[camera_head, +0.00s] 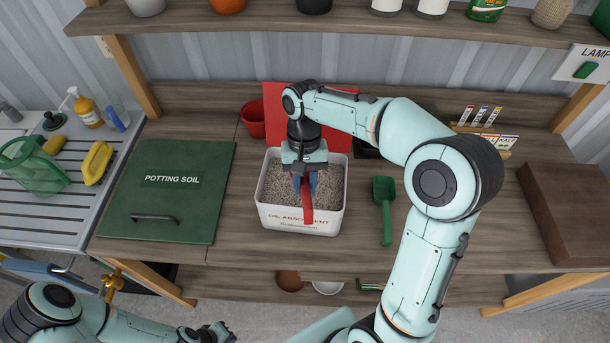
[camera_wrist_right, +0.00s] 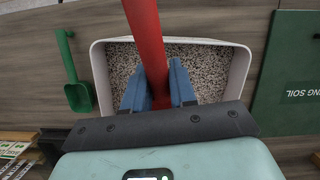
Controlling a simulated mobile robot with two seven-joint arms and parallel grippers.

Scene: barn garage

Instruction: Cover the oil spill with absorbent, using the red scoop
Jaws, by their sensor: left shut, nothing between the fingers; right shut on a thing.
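The white bin labelled oil absorbent (camera_head: 300,221) stands on the wooden bench, filled with grey granules (camera_head: 280,188). My right gripper (camera_head: 305,184) is over the bin, pointing down, shut on the red scoop (camera_head: 307,205). The scoop's red handle (camera_wrist_right: 147,40) runs between the blue fingers (camera_wrist_right: 158,88) in the right wrist view. The scoop's bowl is hidden, so I cannot tell whether it holds granules. My left gripper (camera_head: 222,333) is shut and empty at the bottom edge of the head view, low in front of the bench. No oil spill shows in these frames.
A green scoop (camera_head: 384,208) lies right of the bin. A green potting soil lid (camera_head: 170,190) lies to the left. A red pot (camera_head: 254,119) stands behind the bin. A brown box (camera_head: 570,210) sits at the right end. Bare bench lies right of the green scoop.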

